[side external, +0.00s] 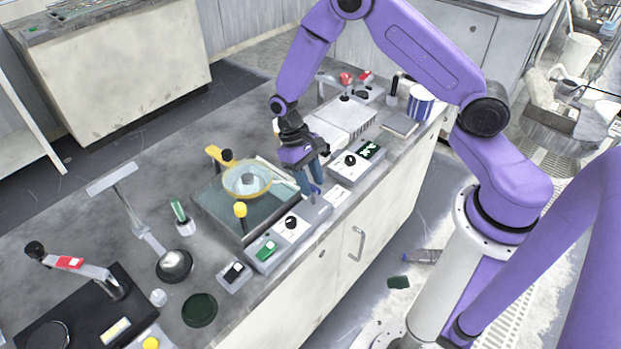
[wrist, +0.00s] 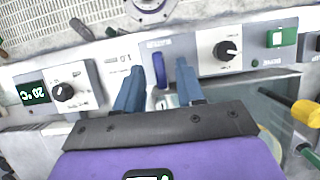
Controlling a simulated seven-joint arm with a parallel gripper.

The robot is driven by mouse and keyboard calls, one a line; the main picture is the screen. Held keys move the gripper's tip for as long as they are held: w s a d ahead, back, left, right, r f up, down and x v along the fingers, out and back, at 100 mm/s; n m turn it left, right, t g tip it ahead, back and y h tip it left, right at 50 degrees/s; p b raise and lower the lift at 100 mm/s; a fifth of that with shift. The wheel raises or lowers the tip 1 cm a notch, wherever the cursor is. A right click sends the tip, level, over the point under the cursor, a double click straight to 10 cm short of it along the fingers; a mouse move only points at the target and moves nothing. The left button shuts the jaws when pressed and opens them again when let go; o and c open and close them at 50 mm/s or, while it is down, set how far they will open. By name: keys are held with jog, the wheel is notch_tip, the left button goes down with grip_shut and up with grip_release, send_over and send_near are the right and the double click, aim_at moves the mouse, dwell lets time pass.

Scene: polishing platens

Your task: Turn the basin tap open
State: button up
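My gripper (side external: 308,185) points down over the front strip of the bench, above a grey control panel. In the wrist view its two blue fingers (wrist: 158,85) are apart, with a purple-blue upright tab (wrist: 159,70) on the panel showing between them. I cannot tell whether either finger touches the tab. Towards the back of the bench is a pale basin-like unit (side external: 343,118). A grey spout (side external: 325,79) and a red-topped handle (side external: 346,78) stand behind it, apparently the basin tap. My gripper is well in front of and left of them. The tap is not identifiable in the wrist view.
A glass-topped platen unit with a yellow-rimmed bowl (side external: 246,179) stands left of my gripper. Black-knob panels (side external: 349,162) and a green display (side external: 369,151) lie to its right. A blue-striped container (side external: 421,103) stands farther right. The bench front edge drops to the floor.

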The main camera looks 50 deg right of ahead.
grip_shut()
jog(key=shift+n, duration=0.3)
jog(key=n, duration=0.1)
jog(key=n+h, duration=0.1)
jog(key=n, duration=0.1)
jog(key=shift+a+n+h, duration=0.25)
jog(key=shift+n+h, duration=0.05)
jog(key=shift+n, duration=0.1)
jog(key=n, duration=0.2)
jog(key=n+t+h, duration=0.1)
jog(key=n, duration=0.1)
jog(key=shift+s+a+h, duration=0.1)
jog(key=shift+h, duration=0.2)
jog(key=n, duration=0.2)
jog(key=n+t, duration=0.1)
jog(key=n, duration=0.2)
jog(key=shift+s+a+t+h, duration=0.15)
jog(key=shift+t+h, duration=0.15)
jog(key=shift+h, duration=0.1)
jog(key=shift+s+n+t, duration=0.15)
jog(key=shift+n+t, duration=0.65)
jog(key=shift+n, duration=1.2)
